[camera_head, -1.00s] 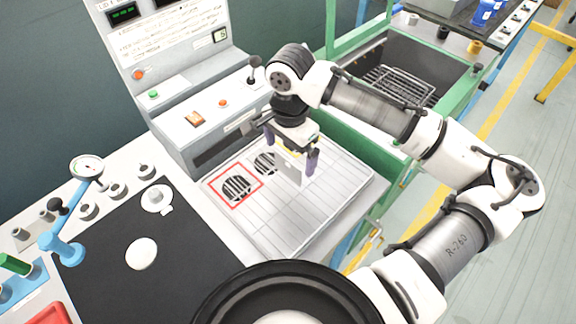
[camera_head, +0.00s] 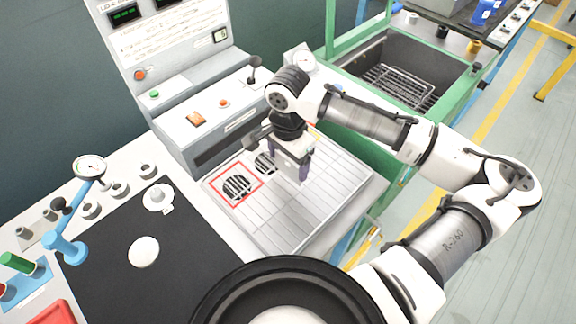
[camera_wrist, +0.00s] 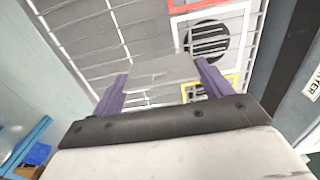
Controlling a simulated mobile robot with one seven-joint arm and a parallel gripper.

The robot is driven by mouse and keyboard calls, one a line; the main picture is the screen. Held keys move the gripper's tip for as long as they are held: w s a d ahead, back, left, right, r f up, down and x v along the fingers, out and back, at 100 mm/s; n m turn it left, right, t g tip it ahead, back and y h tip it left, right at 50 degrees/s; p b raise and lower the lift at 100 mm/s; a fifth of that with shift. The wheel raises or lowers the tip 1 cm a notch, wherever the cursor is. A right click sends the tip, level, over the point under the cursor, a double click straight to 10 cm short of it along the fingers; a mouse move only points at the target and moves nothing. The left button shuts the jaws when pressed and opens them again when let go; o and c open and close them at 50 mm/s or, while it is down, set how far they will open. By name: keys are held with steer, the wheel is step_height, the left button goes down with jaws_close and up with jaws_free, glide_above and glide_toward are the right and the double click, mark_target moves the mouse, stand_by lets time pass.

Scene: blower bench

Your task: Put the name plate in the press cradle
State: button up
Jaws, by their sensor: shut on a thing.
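The name plate appears as a thin, pale grey plate (camera_wrist: 160,72) between my purple fingers in the wrist view. My gripper (camera_wrist: 160,82) is shut on it. In the head view my gripper (camera_head: 287,160) holds the plate (camera_head: 284,163) above a pale grid-lined bed at the machine's foot. A red square outline (camera_head: 254,195) surrounds a dark round slotted spot on the bed. A second slotted spot (camera_head: 264,163) lies behind it, partly hidden by my gripper. A yellow outline (camera_wrist: 190,92) shows in the wrist view, partly hidden. I cannot tell which spot is the press cradle.
The machine console (camera_head: 200,125) with buttons and a lever stands behind the bed. A green-framed bin (camera_head: 352,66) with a wire rack is at right. A black mat (camera_head: 110,260) and a blue gauge stand (camera_head: 68,246) are at left. The bed's front is clear.

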mark_target(288, 160)
step_height(288, 160, up, 17)
steer(key=b, duration=0.5)
steer(key=shift+r, duration=0.15)
